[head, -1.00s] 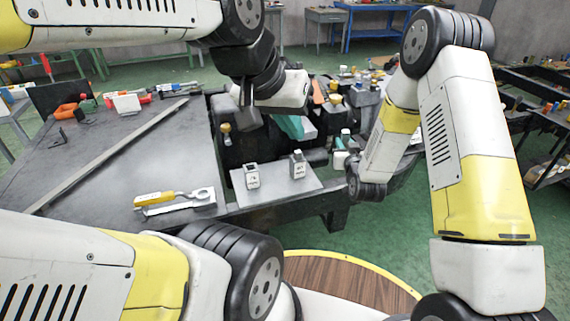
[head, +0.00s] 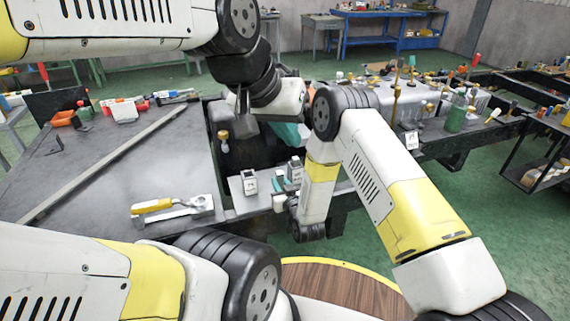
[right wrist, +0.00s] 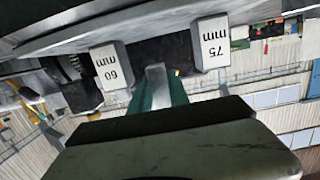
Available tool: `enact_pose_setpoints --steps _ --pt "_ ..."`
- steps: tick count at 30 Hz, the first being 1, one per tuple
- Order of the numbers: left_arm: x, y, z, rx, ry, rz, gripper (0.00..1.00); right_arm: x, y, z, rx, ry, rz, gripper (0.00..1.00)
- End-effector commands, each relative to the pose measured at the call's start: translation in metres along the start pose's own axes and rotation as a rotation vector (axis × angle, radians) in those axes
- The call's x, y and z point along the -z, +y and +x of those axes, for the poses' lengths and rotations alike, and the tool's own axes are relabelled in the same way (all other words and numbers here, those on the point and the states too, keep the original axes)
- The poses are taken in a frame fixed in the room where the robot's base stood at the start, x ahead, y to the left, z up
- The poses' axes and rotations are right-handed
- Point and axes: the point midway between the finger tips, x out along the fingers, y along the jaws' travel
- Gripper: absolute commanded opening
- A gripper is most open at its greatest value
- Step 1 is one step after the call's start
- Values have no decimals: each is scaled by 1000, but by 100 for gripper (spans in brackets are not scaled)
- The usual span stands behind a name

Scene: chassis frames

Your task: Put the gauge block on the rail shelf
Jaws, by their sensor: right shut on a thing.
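Two light grey gauge blocks stand apart on a grey shelf plate (head: 236,196) at the bench's front edge: the 75 mm block (head: 250,182) on the left, the 60 mm block (head: 295,167) on the right. In the right wrist view they appear upside down, the 75 mm block (right wrist: 211,45) and the 60 mm block (right wrist: 110,65), with a dark gap between. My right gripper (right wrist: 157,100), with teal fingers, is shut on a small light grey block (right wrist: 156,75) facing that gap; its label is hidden. My left gripper (head: 262,112) hovers over the bench behind the plate; its opening is unclear.
A yellow-handled tool (head: 160,205) lies on the bench (head: 100,185) left of the plate. A long metal bar (head: 95,168) crosses the bench. Another labelled white block (head: 411,140) stands on the cluttered bench at right. Green floor (head: 400,190) is clear at front right.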

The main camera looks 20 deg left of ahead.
Motion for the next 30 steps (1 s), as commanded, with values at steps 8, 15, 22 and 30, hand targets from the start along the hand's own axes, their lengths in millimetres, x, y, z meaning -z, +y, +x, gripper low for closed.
enact_pose_setpoints --steps 8,15,22,30 --pt "0 0 0 0 0 0 0 4 -4 75 -1 3 -1 0" --pt "0 0 0 0 0 0 0 6 -6 107 -1 0 -1 0" --pt "0 0 0 0 0 0 0 -15 -6 111 -1 -3 -1 0" --pt "0 0 0 0 0 0 0 -28 -6 114 -1 0 0 0"
